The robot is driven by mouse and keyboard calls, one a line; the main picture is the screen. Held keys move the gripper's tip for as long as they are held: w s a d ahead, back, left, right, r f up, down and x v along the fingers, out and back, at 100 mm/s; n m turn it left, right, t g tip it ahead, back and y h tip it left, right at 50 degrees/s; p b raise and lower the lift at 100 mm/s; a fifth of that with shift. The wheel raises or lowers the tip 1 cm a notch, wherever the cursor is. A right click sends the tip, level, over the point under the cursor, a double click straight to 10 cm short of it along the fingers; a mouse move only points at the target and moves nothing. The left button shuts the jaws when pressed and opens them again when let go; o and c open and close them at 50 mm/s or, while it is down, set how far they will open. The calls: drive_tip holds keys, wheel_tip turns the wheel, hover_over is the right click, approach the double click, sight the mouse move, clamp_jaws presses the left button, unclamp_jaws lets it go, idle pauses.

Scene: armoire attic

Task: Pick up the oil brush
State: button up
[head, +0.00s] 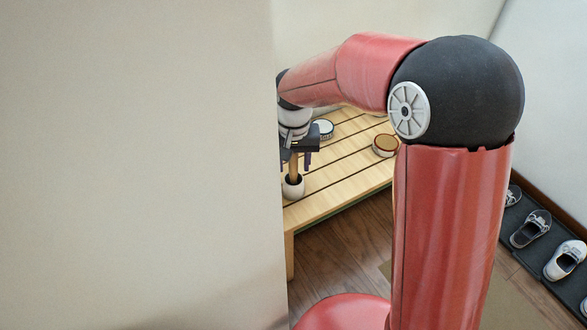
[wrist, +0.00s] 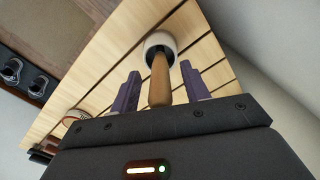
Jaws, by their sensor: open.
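The oil brush (wrist: 159,82) has a plain wooden handle. It stands in a small white cup (wrist: 160,41) with a dark inside, and its lower end is hidden in the cup. In the head view the handle (head: 294,168) rises from the cup (head: 293,190) near the front left of the slatted bench. My gripper (wrist: 160,71) is open, with one purple finger on each side of the handle. No contact with the handle is visible. In the head view my gripper (head: 298,160) is just above the cup, partly cut off by the wall.
The slatted wooden bench (head: 340,188) also holds a round white-sided tin (head: 325,129) and a round brown-topped item (head: 385,145). A pale wall (head: 140,160) blocks the left of the head view. Shoes (head: 531,229) stand on a dark mat at right.

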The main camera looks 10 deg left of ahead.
drive_tip(key=shift+f, duration=0.4)
drive_tip(key=shift+c, duration=0.3)
clamp_jaws()
drive_tip(key=shift+r, duration=0.15)
wheel_tip(320, 180, up, 20)
drive_tip(key=p, duration=0.1)
drive_tip(key=shift+p, duration=0.4)
